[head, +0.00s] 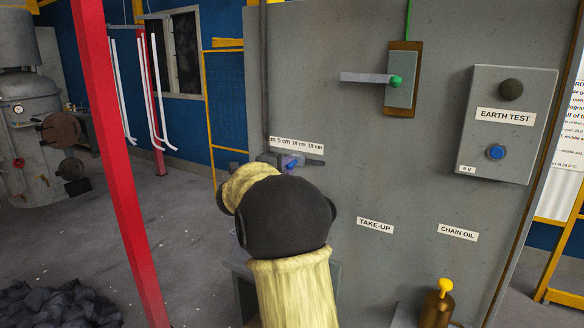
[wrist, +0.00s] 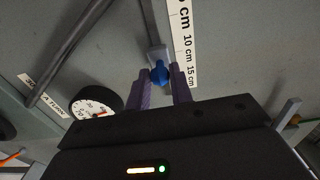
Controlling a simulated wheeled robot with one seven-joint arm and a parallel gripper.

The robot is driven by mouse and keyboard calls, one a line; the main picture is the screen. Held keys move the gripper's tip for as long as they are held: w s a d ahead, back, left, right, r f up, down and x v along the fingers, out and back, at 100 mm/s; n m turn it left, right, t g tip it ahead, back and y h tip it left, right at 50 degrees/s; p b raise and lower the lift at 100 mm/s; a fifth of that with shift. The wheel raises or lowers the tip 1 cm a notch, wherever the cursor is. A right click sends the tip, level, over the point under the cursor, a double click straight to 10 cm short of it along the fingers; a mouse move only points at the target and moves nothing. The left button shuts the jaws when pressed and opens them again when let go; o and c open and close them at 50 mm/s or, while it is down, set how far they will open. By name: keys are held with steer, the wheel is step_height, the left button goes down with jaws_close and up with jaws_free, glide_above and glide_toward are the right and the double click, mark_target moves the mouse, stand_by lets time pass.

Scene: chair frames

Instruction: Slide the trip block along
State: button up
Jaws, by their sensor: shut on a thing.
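The trip block is a small grey block (wrist: 157,53) with a blue knob (wrist: 160,73), on a rail on the grey panel (head: 345,110). In the wrist view my gripper (wrist: 161,78) has its two purple fingers on either side of the knob, shut on it. A white scale strip marked in centimetres (head: 297,145) runs along the rail; it also shows in the wrist view (wrist: 187,45). In the head view the blue knob (head: 291,164) shows just above my arm, which hides the gripper and the panel below.
A round dial (wrist: 97,104) and a dark bar (wrist: 70,52) lie left of the fingers in the wrist view. A red post (head: 115,150) stands at left.

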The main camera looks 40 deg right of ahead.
steer(key=shift+w+a+f+p, duration=0.1)
steer(key=shift+w+a+p, duration=0.25)
steer(key=shift+w, duration=0.45)
steer(key=shift+w+a+f+p, duration=0.1)
steer(key=shift+w+a+p, duration=0.25)
steer(key=shift+w, duration=0.5)
steer(key=shift+w+a+p, duration=0.2)
steer(key=shift+w+a, duration=0.25)
steer(key=shift+w, duration=0.35)
steer(key=o, duration=1)
steer(key=shift+a, duration=0.2)
steer(key=shift+d+r, duration=0.1)
steer(key=shift+d, duration=0.05)
steer(key=shift+s, duration=0.1)
steer(key=b+v, duration=0.7)
steer(key=v, duration=1)
steer(key=shift+a+b, duration=0.25)
steer(key=shift+b, duration=0.15)
steer(key=shift+d, duration=0.1)
